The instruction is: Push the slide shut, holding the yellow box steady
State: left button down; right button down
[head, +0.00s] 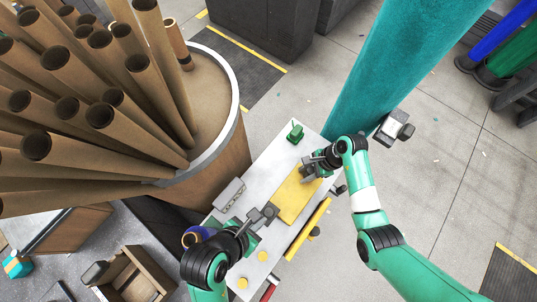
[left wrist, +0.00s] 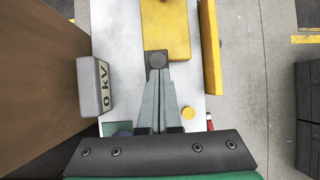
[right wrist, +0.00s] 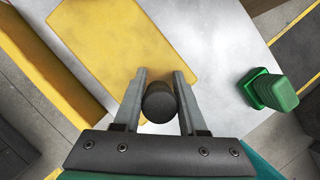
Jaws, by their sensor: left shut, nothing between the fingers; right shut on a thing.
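The yellow box (head: 293,203) lies flat on the white table, and it also shows in the left wrist view (left wrist: 180,30) and right wrist view (right wrist: 125,45). My right gripper (head: 309,174) is at its far end, its fingers on both sides of a dark round knob (right wrist: 158,103). My left gripper (left wrist: 157,78) is shut and empty at the near end. Its tips are against or just beside a dark grey end piece with a round top (left wrist: 157,59), apparently the slide's end. I cannot tell how far the slide stands out.
A yellow bar (head: 308,230) runs along the right side. A large drum of brown rolls (head: 232,150) stands close on the left.

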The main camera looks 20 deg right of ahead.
pick_arm(q)
send_near(273, 206)
notch_tip(273, 206, down, 4)
jog(key=s+a, duration=0.1)
jog(key=s, duration=0.1)
pick_arm(e)
jog(key=shift+f, duration=0.15)
pick_arm(q)
jog(key=shift+w+a+r, duration=0.1)
jog(key=shift+w+r, duration=0.05)
dwell(1.7)
jog(key=shift+w+d, duration=0.5)
jog(key=shift+d, duration=0.5)
jog(key=shift+w+d, duration=0.5)
jog(key=shift+d, duration=0.45)
jog(key=shift+w+d, duration=0.5)
jog(key=shift+d, duration=0.5)
pick_arm(e)
jog(key=shift+s, duration=0.1)
pick_arm(q)
jog(key=shift+a, duration=0.1)
jog(key=shift+r, duration=0.15)
